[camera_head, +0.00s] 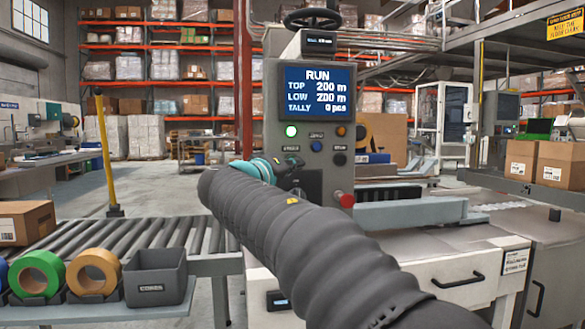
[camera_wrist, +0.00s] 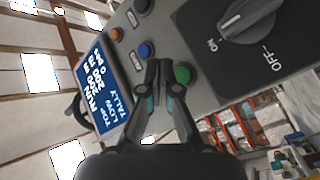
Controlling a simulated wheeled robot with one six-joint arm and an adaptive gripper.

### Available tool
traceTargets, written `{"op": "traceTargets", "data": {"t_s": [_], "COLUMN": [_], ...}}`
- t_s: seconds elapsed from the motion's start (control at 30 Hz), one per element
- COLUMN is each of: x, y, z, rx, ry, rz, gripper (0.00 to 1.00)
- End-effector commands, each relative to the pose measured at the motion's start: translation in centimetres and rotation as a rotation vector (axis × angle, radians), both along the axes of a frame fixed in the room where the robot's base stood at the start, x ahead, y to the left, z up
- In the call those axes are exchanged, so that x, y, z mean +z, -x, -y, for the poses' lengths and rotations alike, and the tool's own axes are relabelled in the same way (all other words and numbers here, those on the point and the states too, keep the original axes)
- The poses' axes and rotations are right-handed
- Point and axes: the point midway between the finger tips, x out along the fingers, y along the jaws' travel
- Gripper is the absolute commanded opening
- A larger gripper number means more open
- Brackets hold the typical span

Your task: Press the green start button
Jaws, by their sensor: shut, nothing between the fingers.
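The green start button (camera_wrist: 182,74) shows in the wrist view on the grey control panel, partly behind the right fingertip. In the head view my gripper hides it. My gripper (camera_wrist: 165,75) is shut and empty, its tips at the panel face between the blue button (camera_wrist: 146,50) and the green one. Its tips also lie against the panel in the head view (camera_head: 281,164). I cannot tell whether they touch the green button. A lit green lamp (camera_head: 291,131) sits higher on the panel. The screen (camera_head: 317,94) above reads RUN, 200 m twice, and a tally that looks like 0.
Close to the gripper are an orange button (camera_head: 341,131), a black button (camera_head: 340,159) and an ON/OFF rotary knob (camera_wrist: 250,18). A red button (camera_head: 345,200) stands out lower right. A roller conveyor (camera_head: 150,236) with tape rolls and a grey bin (camera_head: 156,279) lies left.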

Motion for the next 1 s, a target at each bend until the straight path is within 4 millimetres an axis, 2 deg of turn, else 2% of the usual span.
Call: {"op": "traceTargets", "data": {"t_s": [0.2,0.4,1.0], "x": [-0.3,-0.2,0.0], "y": [1.9,3.0,3.0], "z": [0.5,0.9,0.9], "rx": [0.002,0.000,0.000], "ry": [-0.002,0.000,0.001], "rz": [0.001,0.000,0.000], "gripper": [0.00,0.00,0.00]}}
